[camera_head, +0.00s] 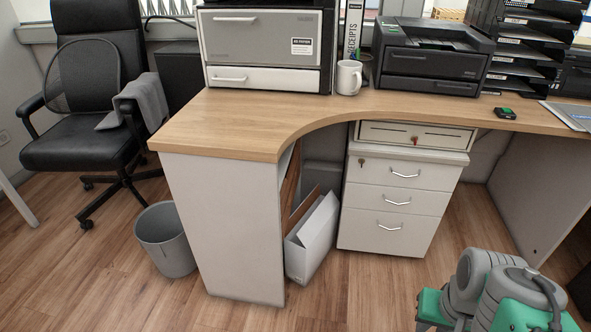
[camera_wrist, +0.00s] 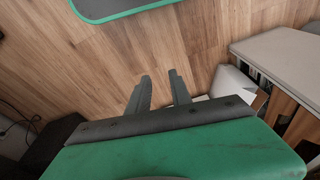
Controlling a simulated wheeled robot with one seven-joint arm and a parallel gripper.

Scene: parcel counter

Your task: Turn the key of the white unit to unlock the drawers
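The white unit (camera_head: 427,175) stands under the right part of the desk, with several drawer fronts that look closed. A small key (camera_head: 362,161) sits at the upper left of its top drawer front; its exact angle is too small to tell. My gripper (camera_wrist: 160,76) shows only in the wrist view. Its two grey fingers are apart with nothing between them, over bare wooden floor. It is away from the unit and the key, which I cannot make out in the wrist view.
A shallow white box (camera_head: 386,132) with a reddish key sits above the unit, under the desktop (camera_head: 230,112). A white bin of boards (camera_head: 312,240) stands left of the unit. A wastebasket (camera_head: 166,240) and black chair (camera_head: 85,150) are further left. Floor before the unit is clear.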

